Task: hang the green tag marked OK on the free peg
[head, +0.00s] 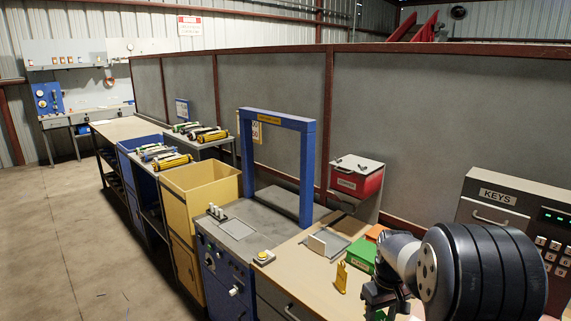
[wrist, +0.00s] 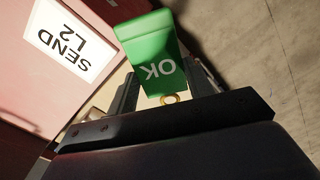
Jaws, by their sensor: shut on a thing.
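The green tag (wrist: 152,50) marked OK shows in the wrist view, its lettering upside down, with a small gold ring (wrist: 170,99) at its lower end. My gripper (wrist: 168,86) is shut on the tag, one finger on each side of it. In the head view my gripper (head: 380,296) is at the lower right, over the near end of the bench. A small green patch (head: 380,314) below it looks like the tag, mostly hidden. I cannot make out the free peg in either view.
A reddish panel with a white SEND L2 label (wrist: 66,40) is close by in the wrist view. On the bench (head: 312,280) are a green box (head: 360,258) and a yellow item (head: 341,277). A KEYS cabinet (head: 497,197) stands at right. Floor at left is clear.

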